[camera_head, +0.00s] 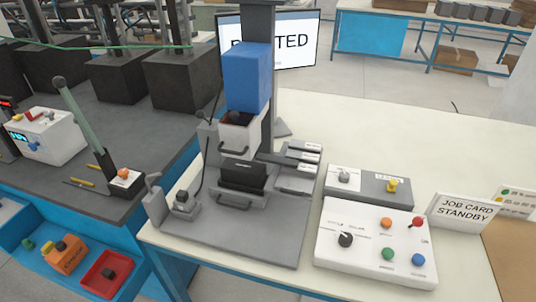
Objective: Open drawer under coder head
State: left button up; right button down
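The coder head is a tall blue block (247,76) on a grey column at the middle of the view. Right under it is a light grey drawer-like box (240,136) with a dark curved handle on its front. A dark round thing shows at its top, under the blue block; I cannot tell how far the box stands out. Below, on the grey base plate (262,238), a dark block (243,176) sits in a grey holder with a second curved handle (234,206). Neither of my grippers is in view.
A white control panel (376,243) with a knob and coloured buttons lies to the right. A dark bench (90,130) with a lever stands left. The table's back right is clear.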

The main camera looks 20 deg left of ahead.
aim_at(249, 196)
jog(key=j+u, duration=0.15)
jog(key=u, duration=0.25)
jog(key=i+j+u, duration=0.15)
jog(key=u, duration=0.25)
jog(key=i+j+u, duration=0.1)
jog(key=u, duration=0.3)
